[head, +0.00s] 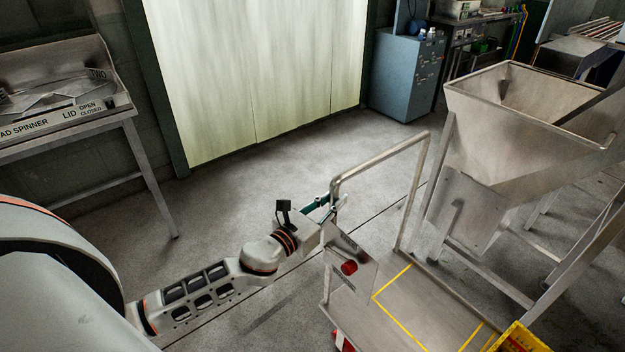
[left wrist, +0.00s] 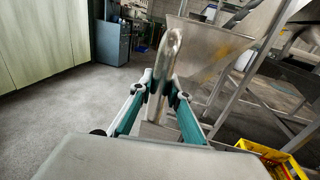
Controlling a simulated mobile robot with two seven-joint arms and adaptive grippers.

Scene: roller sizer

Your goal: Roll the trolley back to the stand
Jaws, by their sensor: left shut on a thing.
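The trolley (head: 420,312) is a flat grey metal platform with yellow lines and a tall bent-tube handle (head: 385,158). It stands at the lower right in the head view. My left gripper (head: 333,203) is shut on the left upright of the handle, near its upper corner. In the left wrist view the handle tube (left wrist: 166,75) rises between the fingers of my left gripper (left wrist: 160,90). A plate with a red knob (head: 349,268) is on the trolley below the gripper. My right gripper is not in view. I cannot tell which thing is the stand.
A metal hopper on legs (head: 500,130) stands close behind and right of the trolley. A yellow crate (head: 522,338) is at the lower right. A sloped bench (head: 70,125) is at the left, a blue cabinet (head: 402,78) at the back. The floor (head: 260,180) between is clear.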

